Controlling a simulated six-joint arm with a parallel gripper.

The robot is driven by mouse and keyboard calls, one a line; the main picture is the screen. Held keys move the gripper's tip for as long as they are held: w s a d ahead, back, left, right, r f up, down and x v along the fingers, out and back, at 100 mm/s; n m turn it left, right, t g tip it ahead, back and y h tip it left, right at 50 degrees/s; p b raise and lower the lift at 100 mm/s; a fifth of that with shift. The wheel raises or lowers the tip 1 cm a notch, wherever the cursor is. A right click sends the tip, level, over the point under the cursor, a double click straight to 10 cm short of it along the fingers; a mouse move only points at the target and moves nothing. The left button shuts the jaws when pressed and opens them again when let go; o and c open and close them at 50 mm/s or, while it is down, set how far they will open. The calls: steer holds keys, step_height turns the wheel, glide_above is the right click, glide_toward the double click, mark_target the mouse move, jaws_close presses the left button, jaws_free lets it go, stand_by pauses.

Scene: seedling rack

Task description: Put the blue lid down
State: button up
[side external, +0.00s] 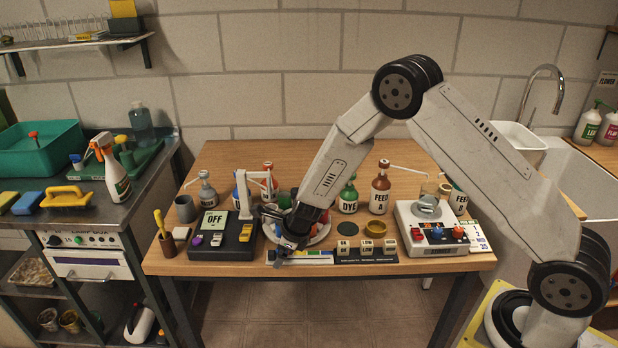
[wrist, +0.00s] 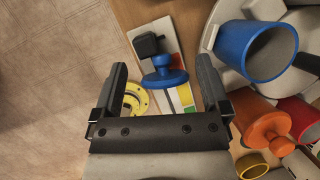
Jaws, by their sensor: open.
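The blue lid (wrist: 164,79), a round disc with a raised knob, lies over a white strip with coloured patches (wrist: 184,97) near the table's front edge in the wrist view. My gripper (wrist: 162,64) is open, its two fingers on either side of the lid with a gap to each. Nothing is held between the fingers. In the side view my gripper (side external: 286,247) is low over the front of the table, and I cannot make out the lid there. Whether the lid sits flat on the strip is hard to tell.
A blue cup (wrist: 234,52), an orange lid (wrist: 260,129) and a red cup (wrist: 299,112) crowd the right of the wrist view. A yellow ring (wrist: 131,104) is by the left finger. A black scale reading OFF (side external: 222,240) and labelled cubes (side external: 366,247) flank my gripper.

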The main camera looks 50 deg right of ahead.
steer(key=v, duration=0.7)
steer(key=shift+r, duration=0.4)
steer(key=shift+s+d, duration=0.15)
stand_by(0.3)
steer(key=s+d+r+n+g, duration=0.1)
steer(key=s+r+n, duration=0.3)
steer(key=s+n, duration=0.6)
steer(key=s+d+r+n+h, duration=0.1)
steer(key=s+r+n, duration=0.3)
steer(key=s+n, duration=0.6)
steer(key=d+n, duration=0.1)
steer(key=n, duration=0.8)
steer(key=shift+d+g, duration=0.2)
steer(key=shift+g, duration=0.2)
steer(key=shift+s+r, duration=0.1)
steer(key=shift+r, duration=0.05)
steer(key=c, duration=0.3)
